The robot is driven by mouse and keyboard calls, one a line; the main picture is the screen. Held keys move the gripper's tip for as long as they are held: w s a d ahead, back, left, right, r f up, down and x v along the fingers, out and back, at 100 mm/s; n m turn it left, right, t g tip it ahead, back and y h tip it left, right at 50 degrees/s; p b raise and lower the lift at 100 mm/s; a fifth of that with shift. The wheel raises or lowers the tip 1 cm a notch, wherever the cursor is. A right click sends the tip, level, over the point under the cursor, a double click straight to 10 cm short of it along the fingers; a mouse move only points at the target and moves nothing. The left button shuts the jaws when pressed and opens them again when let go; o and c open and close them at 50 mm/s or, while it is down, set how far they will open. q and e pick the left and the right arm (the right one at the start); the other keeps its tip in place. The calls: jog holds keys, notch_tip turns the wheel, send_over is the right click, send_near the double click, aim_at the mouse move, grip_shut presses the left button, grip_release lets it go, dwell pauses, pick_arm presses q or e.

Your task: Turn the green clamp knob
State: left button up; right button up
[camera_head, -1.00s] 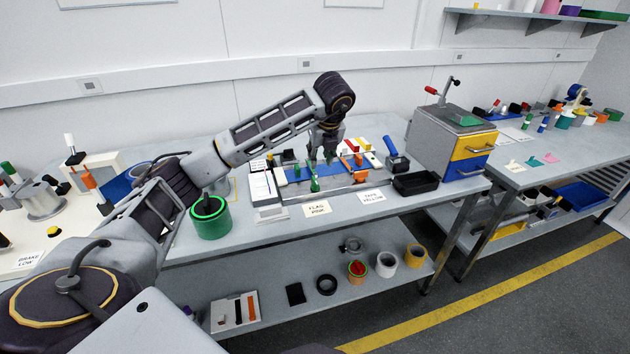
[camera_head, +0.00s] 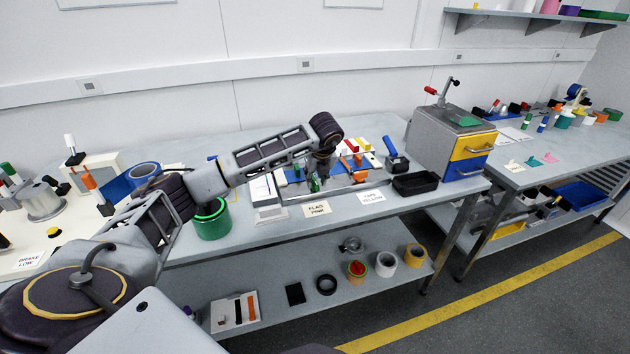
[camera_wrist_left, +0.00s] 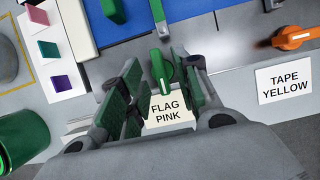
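The green clamp knob (camera_wrist_left: 161,72) shows in the left wrist view as an upright green handle. It stands just behind the white FLAG PINK card (camera_wrist_left: 170,107). In the head view it is a small green shape (camera_head: 315,185) at the front of the fixture on the middle bench, partly covered by my gripper. My left gripper (camera_head: 321,175) is low over it. In the wrist view its green-padded fingers (camera_wrist_left: 160,82) are apart, one on each side of the knob, with gaps visible. Whether a pad touches the knob I cannot tell. My right gripper is out of view.
An orange clamp knob (camera_wrist_left: 295,38) and a TAPE YELLOW card (camera_wrist_left: 285,83) lie to the right. A green cylindrical container (camera_head: 212,224) stands left of the fixture, near my forearm. A black bin (camera_head: 416,183) and a drawer cabinet (camera_head: 435,140) stand at the right.

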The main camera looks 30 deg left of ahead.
pick_arm(q)
jog(key=shift+x, duration=0.75)
jog(key=shift+a+f, duration=0.1)
jog(key=shift+f, duration=0.15)
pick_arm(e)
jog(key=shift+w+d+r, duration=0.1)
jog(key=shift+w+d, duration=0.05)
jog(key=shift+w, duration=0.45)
pick_arm(q)
jog(key=c, duration=0.7)
grip_shut()
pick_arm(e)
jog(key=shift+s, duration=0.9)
